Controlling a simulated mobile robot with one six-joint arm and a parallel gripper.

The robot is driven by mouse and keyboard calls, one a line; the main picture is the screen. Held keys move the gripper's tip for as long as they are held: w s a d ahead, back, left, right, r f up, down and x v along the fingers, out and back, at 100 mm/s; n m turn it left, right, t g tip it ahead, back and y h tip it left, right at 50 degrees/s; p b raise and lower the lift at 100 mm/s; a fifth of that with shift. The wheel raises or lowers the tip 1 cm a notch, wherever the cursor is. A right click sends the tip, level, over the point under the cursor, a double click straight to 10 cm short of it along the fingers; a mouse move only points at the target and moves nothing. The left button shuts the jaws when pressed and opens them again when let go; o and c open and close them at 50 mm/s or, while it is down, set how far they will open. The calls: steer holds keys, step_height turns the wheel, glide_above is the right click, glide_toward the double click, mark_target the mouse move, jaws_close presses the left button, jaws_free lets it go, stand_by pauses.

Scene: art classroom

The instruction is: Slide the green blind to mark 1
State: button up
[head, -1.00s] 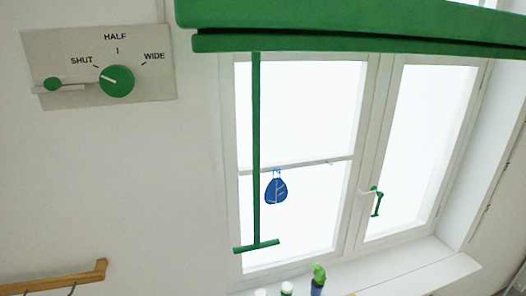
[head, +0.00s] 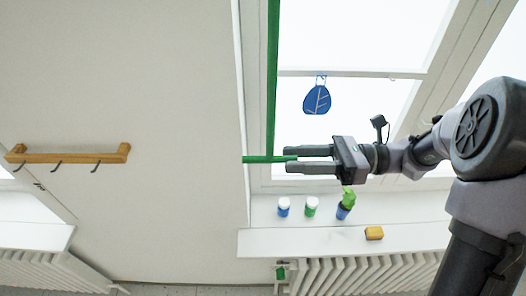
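The green blind's pull rod (head: 273,75) hangs down in front of the left window pane in the head view. At its lower end is a green crossbar (head: 262,159). My gripper (head: 286,159) comes in from the right, its two fingers above and below the right end of the crossbar. A gap shows between the fingers and the bar end lies in it; I cannot tell whether they press on it. The blind's green body and any numbered marks are out of view.
A radiator (head: 360,272) stands beneath. A wooden hook rail (head: 70,157) is at left.

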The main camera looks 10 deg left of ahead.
mark_target(274, 159)
steer(key=p+x, duration=0.1)
steer(key=x, duration=0.5)
steer(key=shift+s, duration=0.15)
steer(key=shift+a+p, duration=0.35)
steer(key=shift+a, duration=0.05)
steer(key=shift+s, duration=0.1)
jaws_close()
stand_by(0.7)
